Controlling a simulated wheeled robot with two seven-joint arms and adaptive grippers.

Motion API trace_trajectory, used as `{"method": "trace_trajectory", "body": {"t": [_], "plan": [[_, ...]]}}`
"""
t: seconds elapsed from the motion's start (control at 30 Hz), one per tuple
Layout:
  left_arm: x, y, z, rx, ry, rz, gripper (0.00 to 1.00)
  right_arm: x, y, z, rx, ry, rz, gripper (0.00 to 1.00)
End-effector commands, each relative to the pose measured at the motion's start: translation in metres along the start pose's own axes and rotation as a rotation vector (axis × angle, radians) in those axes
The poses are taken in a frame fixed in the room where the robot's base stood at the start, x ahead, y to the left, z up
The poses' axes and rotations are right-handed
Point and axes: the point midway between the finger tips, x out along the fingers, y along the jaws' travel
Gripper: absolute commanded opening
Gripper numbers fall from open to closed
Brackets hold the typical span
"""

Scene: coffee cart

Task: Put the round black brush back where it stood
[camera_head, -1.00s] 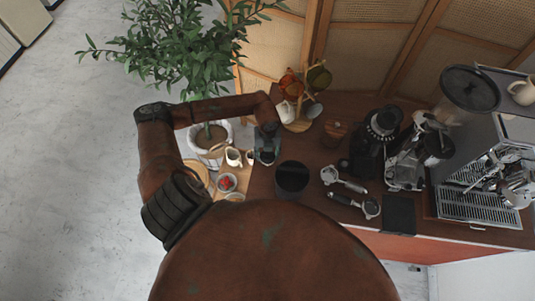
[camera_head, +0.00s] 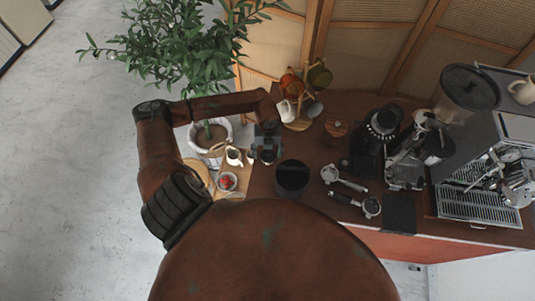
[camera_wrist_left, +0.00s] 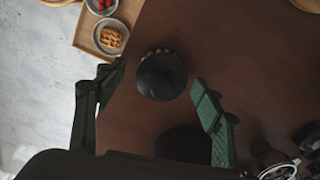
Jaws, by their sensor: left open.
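The round black brush (camera_wrist_left: 161,78) stands on the dark wooden counter, seen from above in the left wrist view. Its round black top lies between the fingers of my left gripper (camera_wrist_left: 157,75), with a visible gap on both sides. In the head view the brush (camera_head: 268,157) is a small dark round shape near the counter's left edge, just below my left gripper (camera_head: 267,143). The left gripper is open and empty. My right gripper does not show in either view.
A black container (camera_head: 292,177) stands close to the right of the brush. A cup tree (camera_head: 298,124) with hanging mugs is behind. Portafilters (camera_head: 342,180), a grinder (camera_head: 376,142) and the espresso machine are farther right. A lower wooden tray (camera_wrist_left: 86,32) lies beyond the counter's left edge.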

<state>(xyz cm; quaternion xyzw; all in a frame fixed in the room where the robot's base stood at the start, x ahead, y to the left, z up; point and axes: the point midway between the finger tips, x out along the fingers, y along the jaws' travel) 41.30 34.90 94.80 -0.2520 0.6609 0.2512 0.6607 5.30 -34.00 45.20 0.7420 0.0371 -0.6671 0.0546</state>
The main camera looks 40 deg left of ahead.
Motion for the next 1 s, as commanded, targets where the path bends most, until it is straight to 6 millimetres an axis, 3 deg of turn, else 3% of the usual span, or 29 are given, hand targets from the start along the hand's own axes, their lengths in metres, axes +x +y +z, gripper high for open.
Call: {"method": "trace_trajectory", "body": {"t": [0.5,0.7,1.0], "plan": [[-0.096,0.0,0.001,0.0,-0.002,0.0,0.62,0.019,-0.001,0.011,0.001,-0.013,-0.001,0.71],[-0.11,0.0,0.0,0.0,-0.001,0.0,0.62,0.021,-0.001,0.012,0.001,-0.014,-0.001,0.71],[-0.111,0.0,0.0,0.0,0.0,0.0,0.62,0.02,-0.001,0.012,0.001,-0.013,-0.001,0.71]]}}
